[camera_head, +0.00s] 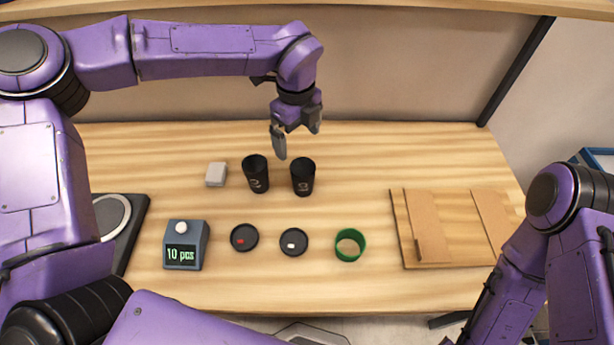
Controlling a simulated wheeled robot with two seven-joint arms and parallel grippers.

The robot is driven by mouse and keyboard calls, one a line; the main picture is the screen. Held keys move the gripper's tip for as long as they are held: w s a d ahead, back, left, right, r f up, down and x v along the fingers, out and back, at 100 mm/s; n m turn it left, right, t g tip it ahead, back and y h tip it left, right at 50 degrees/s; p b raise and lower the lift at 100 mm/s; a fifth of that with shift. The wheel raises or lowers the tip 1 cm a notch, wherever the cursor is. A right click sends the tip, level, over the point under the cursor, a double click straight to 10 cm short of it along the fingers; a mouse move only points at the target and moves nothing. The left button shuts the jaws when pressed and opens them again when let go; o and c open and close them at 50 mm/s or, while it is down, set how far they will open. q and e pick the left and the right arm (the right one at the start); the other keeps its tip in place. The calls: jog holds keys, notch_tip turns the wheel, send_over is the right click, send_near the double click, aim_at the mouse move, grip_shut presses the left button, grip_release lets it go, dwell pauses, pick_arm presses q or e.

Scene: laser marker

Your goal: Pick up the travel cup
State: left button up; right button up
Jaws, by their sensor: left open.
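Two black travel cups stand upright side by side in the middle of the table, the left cup (256,175) and the right cup (303,178).
In front of the cups lie two black lids (244,238) and a green ring (350,245). A counter box (185,247) reading "10 pcs" and a small white block (216,174) are to the left. Table between cups and board is clear.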

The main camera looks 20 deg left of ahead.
pick_arm(q)
jog(key=b, duration=0.5)
send_over(303, 178)
jog(key=w+a, duration=0.2)
jog(key=w, duration=0.1)
notch_tip(303, 178, down, 6)
jog(key=f+p, duration=0.1)
jog(key=f, duration=0.5)
jog(key=d+f+p, duration=0.1)
jog(key=f, duration=0.3)
jog(key=shift+f+p, duration=0.1)
jog(key=shift+p, duration=0.2)
jog(key=c, duration=0.7)
